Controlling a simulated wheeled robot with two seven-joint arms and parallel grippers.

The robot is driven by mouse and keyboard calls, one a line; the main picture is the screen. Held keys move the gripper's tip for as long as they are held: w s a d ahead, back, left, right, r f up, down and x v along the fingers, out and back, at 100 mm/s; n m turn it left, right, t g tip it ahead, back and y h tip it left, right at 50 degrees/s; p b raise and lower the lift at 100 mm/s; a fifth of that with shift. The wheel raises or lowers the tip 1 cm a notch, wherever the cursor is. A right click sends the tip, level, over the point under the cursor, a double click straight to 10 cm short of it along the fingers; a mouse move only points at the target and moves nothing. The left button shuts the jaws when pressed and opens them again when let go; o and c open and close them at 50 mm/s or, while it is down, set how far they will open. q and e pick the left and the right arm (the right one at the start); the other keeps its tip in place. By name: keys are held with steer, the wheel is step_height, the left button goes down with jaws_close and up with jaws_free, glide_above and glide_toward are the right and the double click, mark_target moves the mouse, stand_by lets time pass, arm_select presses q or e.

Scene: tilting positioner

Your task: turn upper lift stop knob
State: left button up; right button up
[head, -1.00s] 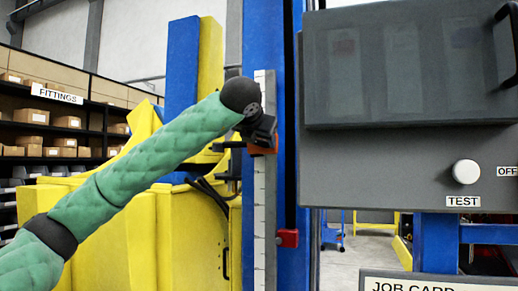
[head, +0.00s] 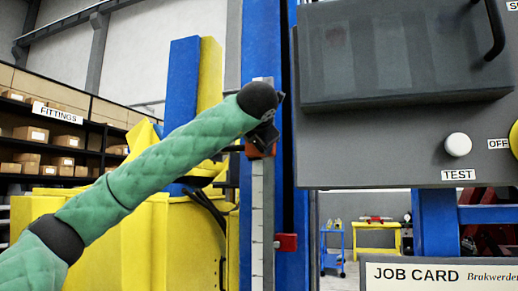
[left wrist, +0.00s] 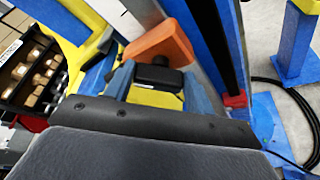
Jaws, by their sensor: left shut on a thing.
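The upper lift stop is an orange block (head: 262,152) on the ruled strip of the blue column. In the left wrist view the orange block (left wrist: 160,44) carries a black knob (left wrist: 157,75). My left gripper (left wrist: 157,88) is shut on this knob, with one finger on either side of it. In the head view my left gripper (head: 265,134) is at the block, mostly hidden behind my dark wrist, and the knob cannot be made out there. My right gripper is not in view.
A red block (head: 287,243) sits lower on the column. A grey control box (head: 400,160) with a white TEST button (head: 458,145) hangs to the right, above a job card (head: 440,276). Yellow machine parts (head: 110,235) stand to the left, before shelves of boxes (head: 60,140).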

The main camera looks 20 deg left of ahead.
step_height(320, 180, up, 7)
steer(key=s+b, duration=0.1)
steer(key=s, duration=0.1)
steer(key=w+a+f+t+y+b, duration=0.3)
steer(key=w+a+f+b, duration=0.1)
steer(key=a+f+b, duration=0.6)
arm_select(q)
steer(key=shift+d+f+m+t+y+b, duration=0.1)
steer(key=shift+f+m+t+y+b, duration=0.5)
steer(key=shift+m, duration=1.6)
steer(key=shift+f+m+t+y+b, duration=0.15)
steer(key=shift+m+t, duration=0.85)
steer(key=shift+m, duration=1.2)
steer(key=shift+d+f+m+t+y+b, duration=0.15)
steer(key=shift+m+t+y, duration=0.5)
steer(key=shift+m, duration=1.55)
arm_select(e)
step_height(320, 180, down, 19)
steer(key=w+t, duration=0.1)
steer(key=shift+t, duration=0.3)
arm_select(q)
steer(key=shift+a, duration=0.1)
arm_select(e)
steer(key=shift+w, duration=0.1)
arm_select(q)
steer(key=o, duration=1)
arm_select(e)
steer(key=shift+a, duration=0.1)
arm_select(q)
steer(key=shift+s, duration=0.1)
